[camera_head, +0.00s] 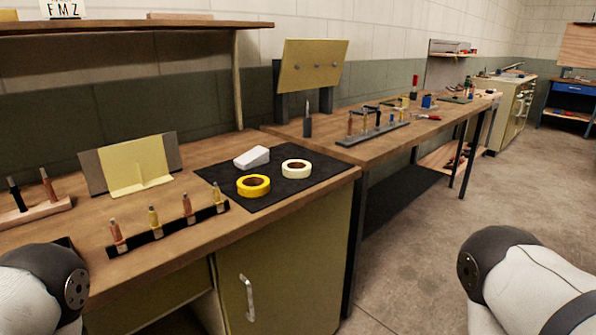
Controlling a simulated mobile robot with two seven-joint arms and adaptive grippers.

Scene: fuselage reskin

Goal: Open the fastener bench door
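The fastener bench is probably the near wooden-topped bench (190,238); no label names it. Below its top, a yellow-green cabinet door (295,262) with a pale metal handle (248,297) faces me and looks shut. The handle stands upright near the door's left edge. Part of my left arm shows at the lower left and part of my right arm at the lower right. Both end at the picture edge, and neither gripper shows. Neither arm part touches the handle. The door's lower end is cut off by the frame.
Several fasteners stand in a dark rack (170,232) on the near bench. A black mat (290,182) holds yellow tape (253,185), cream tape (296,169) and a white block (252,157). A second bench (385,146) continues behind. Concrete floor (420,265) is clear at right.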

